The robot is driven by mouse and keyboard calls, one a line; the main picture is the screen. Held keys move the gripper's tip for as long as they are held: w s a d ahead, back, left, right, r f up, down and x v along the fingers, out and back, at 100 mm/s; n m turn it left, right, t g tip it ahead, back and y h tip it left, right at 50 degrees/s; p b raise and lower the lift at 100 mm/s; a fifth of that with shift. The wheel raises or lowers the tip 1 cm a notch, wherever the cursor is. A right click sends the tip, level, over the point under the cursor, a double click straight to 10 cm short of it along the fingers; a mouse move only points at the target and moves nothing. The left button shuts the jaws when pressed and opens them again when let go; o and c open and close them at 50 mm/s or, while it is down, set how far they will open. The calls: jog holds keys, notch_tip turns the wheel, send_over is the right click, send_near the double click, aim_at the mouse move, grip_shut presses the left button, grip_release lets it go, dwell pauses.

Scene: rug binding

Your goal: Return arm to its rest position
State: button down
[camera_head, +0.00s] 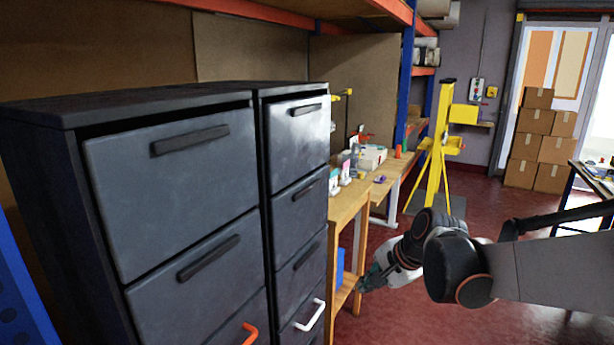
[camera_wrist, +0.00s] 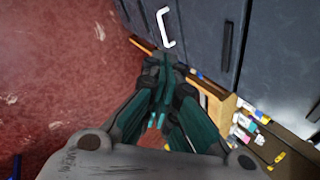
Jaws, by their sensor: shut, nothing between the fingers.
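My gripper (camera_head: 372,281) is at the end of my arm, which reaches in from the right in the head view. It is low over the red floor, beside the wooden bench (camera_head: 347,205) and to the right of the dark filing cabinets. In the wrist view my gripper (camera_wrist: 163,62) points toward the cabinet front with its fingers together and nothing between them. A white handle (camera_head: 310,315) is on a lower drawer of the narrow cabinet; it also shows in the wrist view (camera_wrist: 164,27), beyond the fingertips and apart from them.
The wide cabinet (camera_head: 165,190) and the narrow cabinet (camera_head: 298,185) stand at the left, drawers closed. A yellow stand (camera_head: 437,150) and stacked cardboard boxes (camera_head: 542,140) are at the back. A dark table (camera_head: 590,178) is at the right. Red floor (camera_head: 400,325) is open around my arm.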

jog(key=s+d+r+n+h, duration=0.1)
jog(key=s+n, duration=0.5)
jog(key=s, duration=0.6)
jog(key=s+d+r+n+t+h, duration=0.1)
jog(key=s+n, duration=0.5)
jog(key=s, duration=0.6)
jog(key=shift+d+r+t+h, duration=0.3)
jog(key=shift+d+r+h, duration=0.25)
jog(key=shift+d+h, duration=0.8)
jog(key=shift+d+y, duration=0.3)
jog(key=shift+y, duration=0.05)
